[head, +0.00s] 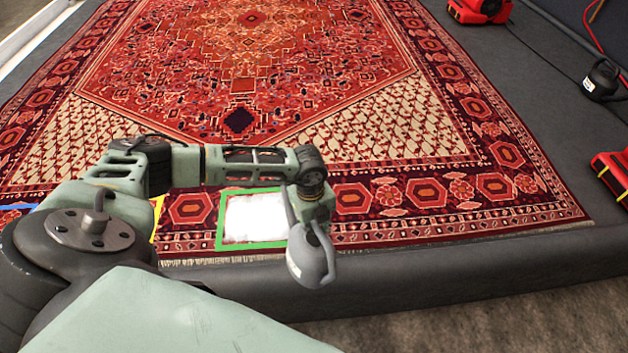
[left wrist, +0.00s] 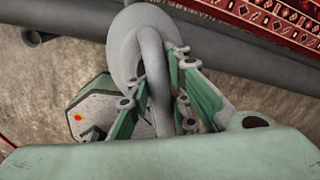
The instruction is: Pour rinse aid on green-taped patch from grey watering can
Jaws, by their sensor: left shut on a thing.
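The grey watering can (head: 314,262) is held by my left gripper (head: 306,212) at the near edge of the rug, just right of the green-taped patch in the head view. It appears tilted there; its spout is hard to make out. The green-taped patch (head: 221,222) is a green square outline with white covering most of its inside. The arm and can hide part of its right side. In the left wrist view the fingers (left wrist: 160,92) are shut around the can's curved handle, with the round grey body (left wrist: 127,42) beyond. My right gripper is out of view.
The red patterned rug (head: 330,80) lies in a pit with a dark raised rim (head: 450,262). Yellow tape (head: 157,212) and blue tape (head: 18,206) show at left. A black can (head: 603,78) and red machines (head: 480,9) (head: 612,172) stand on the right side.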

